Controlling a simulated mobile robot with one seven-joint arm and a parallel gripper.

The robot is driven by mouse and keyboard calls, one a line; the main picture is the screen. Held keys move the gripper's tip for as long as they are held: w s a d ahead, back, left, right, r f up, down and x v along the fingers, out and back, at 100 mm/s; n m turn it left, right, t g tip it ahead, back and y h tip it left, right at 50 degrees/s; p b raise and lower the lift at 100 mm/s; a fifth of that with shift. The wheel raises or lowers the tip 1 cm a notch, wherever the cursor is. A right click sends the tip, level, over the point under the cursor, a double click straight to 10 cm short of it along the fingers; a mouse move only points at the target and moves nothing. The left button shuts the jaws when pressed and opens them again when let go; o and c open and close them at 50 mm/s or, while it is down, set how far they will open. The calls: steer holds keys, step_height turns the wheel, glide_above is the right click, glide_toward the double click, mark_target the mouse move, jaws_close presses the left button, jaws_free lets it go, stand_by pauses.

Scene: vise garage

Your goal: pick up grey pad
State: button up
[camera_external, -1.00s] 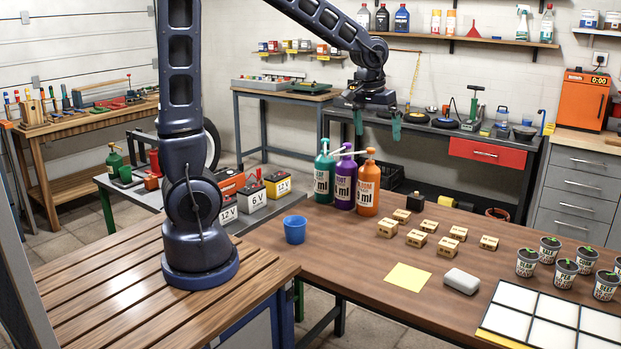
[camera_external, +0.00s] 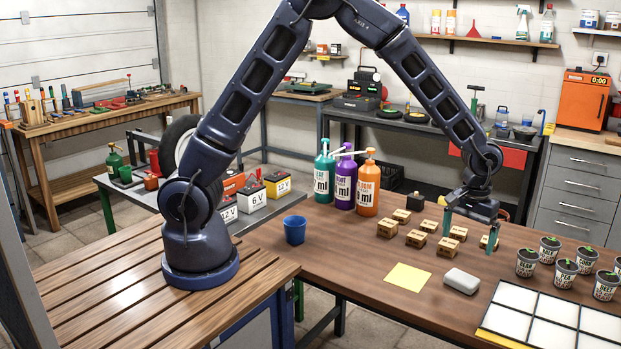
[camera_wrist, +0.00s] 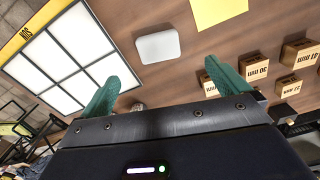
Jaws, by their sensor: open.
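The grey pad (camera_external: 461,281) is a small, light grey block with rounded corners. It lies flat on the brown table, between a yellow sheet and the white panel grid. It also shows in the wrist view (camera_wrist: 159,46), near the top and clear of my fingers. My gripper (camera_external: 468,240) is open and empty, with its green fingers pointing down over the table behind the pad, near the small wooden blocks. In the wrist view its two fingers (camera_wrist: 168,84) are spread wide, with nothing between them.
Several wooden blocks (camera_external: 416,238) stand just left of my gripper. A yellow sheet (camera_external: 408,277) lies left of the pad. The white panel grid (camera_external: 545,338) is at the right front, with several labelled pots (camera_external: 527,263) behind it. Pump bottles (camera_external: 368,188) stand further back.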

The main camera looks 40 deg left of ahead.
mark_target(462, 278)
steer(key=f, duration=1.1)
steer(key=shift+d+f, duration=0.1)
steer(key=shift+d, duration=0.15)
steer(key=shift+c, duration=0.2)
steer(key=c, duration=1)
